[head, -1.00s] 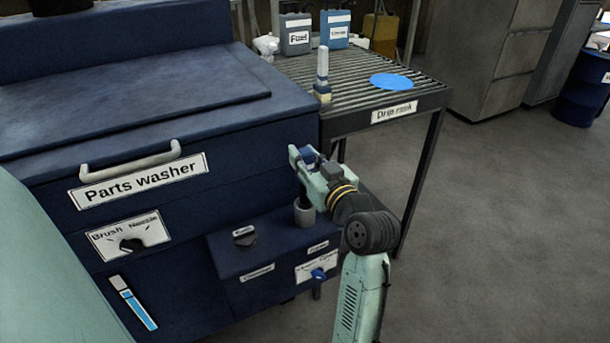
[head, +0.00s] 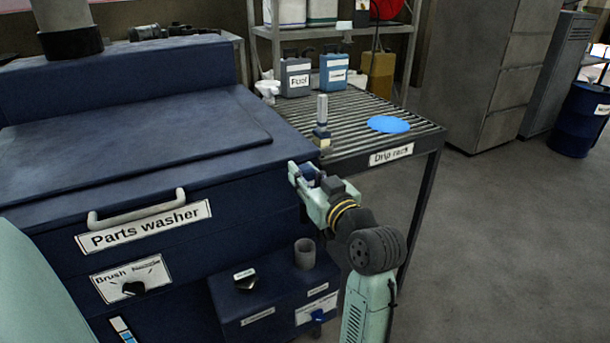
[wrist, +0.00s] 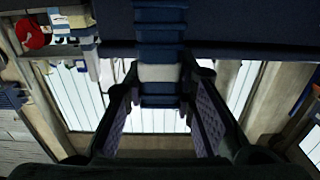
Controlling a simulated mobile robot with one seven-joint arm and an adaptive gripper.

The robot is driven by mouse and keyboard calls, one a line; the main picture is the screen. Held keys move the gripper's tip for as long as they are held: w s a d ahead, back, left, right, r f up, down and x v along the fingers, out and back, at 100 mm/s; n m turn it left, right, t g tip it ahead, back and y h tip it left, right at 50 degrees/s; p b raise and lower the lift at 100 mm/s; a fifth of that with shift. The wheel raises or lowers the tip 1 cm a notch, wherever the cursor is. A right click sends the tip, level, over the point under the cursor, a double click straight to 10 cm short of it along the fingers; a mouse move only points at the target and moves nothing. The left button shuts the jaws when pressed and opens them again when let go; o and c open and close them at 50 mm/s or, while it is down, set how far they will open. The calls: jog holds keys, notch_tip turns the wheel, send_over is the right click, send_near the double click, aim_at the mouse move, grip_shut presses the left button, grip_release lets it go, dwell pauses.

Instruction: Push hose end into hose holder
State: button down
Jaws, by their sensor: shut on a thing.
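My gripper (head: 308,176) is shut on a blue piece (head: 308,173) in front of the parts washer's right corner. In the wrist view, a ribbed blue piece with a pale band (wrist: 160,73) sits between the fingers; I take it for the hose end. Its lower end is hidden or lost against the dark washer in the head view. A grey round cup (head: 304,253), apparently the hose holder, stands upright on the low blue box below my gripper. Its top is open and looks empty. The held piece is above the cup, apart from it.
The parts washer (head: 230,235) fills the left. The drip rack (head: 425,145) stands behind my gripper, with an upright grey-and-blue piece (head: 322,125) and a blue disc (head: 389,124) on it. A black knob (head: 244,279) sits on the low box (head: 262,300).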

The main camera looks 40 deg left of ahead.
aim_at(305, 167)
jog(key=shift+r+p, duration=1.1)
jog(key=shift+r, duration=0.5)
